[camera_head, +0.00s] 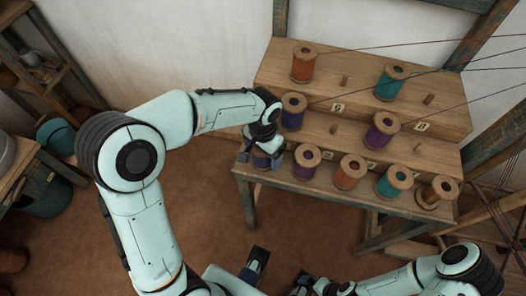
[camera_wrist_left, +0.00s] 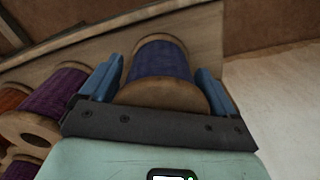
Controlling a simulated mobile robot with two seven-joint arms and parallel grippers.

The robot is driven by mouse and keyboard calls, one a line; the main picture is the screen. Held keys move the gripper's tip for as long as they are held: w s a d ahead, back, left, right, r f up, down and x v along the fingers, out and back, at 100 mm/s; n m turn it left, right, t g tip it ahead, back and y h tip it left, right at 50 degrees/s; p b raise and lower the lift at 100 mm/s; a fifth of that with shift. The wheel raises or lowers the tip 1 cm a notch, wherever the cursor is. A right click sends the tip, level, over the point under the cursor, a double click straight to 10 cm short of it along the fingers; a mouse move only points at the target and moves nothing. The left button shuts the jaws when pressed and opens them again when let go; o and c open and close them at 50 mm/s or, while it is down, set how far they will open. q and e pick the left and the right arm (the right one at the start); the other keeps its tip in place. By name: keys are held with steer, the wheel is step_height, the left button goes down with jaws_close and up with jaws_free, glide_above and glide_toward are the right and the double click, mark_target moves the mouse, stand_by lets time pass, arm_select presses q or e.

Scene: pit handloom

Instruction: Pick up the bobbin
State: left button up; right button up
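A dark blue bobbin (camera_wrist_left: 162,75) with wooden ends stands at the left end of the front row on the wooden rack. In the head view the bobbin (camera_head: 262,160) is mostly covered by my left gripper (camera_head: 265,155). In the left wrist view the two blue fingers of my left gripper (camera_wrist_left: 160,85) stand on either side of this bobbin. A small gap shows beside its wound body, so the gripper looks open around it. My right gripper (camera_head: 303,284) is low at the bottom edge of the head view, away from the rack; its fingers are not clear.
Beside it stands a purple bobbin (camera_head: 306,162), also in the left wrist view (camera_wrist_left: 55,105). Orange (camera_head: 350,172) and teal (camera_head: 393,181) bobbins continue the row. Another blue bobbin (camera_head: 293,111) stands behind my gripper. Threads cross above the rack (camera_head: 345,100). Shelves (camera_head: 45,75) stand at far left.

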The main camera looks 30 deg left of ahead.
arm_select(q)
steer(key=c, duration=0.7)
steer(key=shift+r, duration=0.1)
